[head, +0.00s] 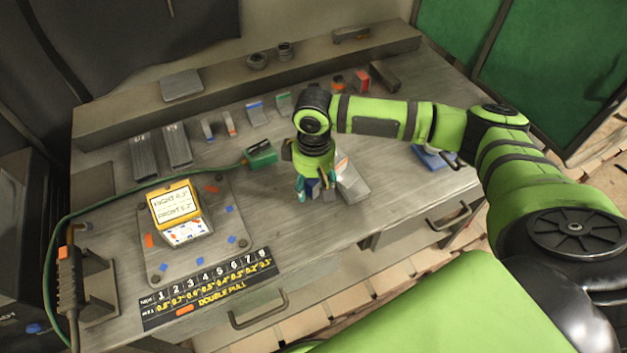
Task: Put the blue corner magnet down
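My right gripper (315,187) points down over the middle of the workbench, its arm coming in from the right. Dark blue shows between its fingers, and it looks shut on the blue corner magnet (313,184); the fingers hide most of it. I cannot tell whether the magnet touches the bench top. A grey block with a white and orange top (352,182) is just right of the gripper. My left gripper is not in view.
A steel plate (192,255) with a yellow display device (175,205) and small coloured pieces lies at left. A green cable connector (261,155) is left of the gripper. A blue item (432,157) lies at right. Several blocks stand along the back. Bare bench lies in front of the gripper.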

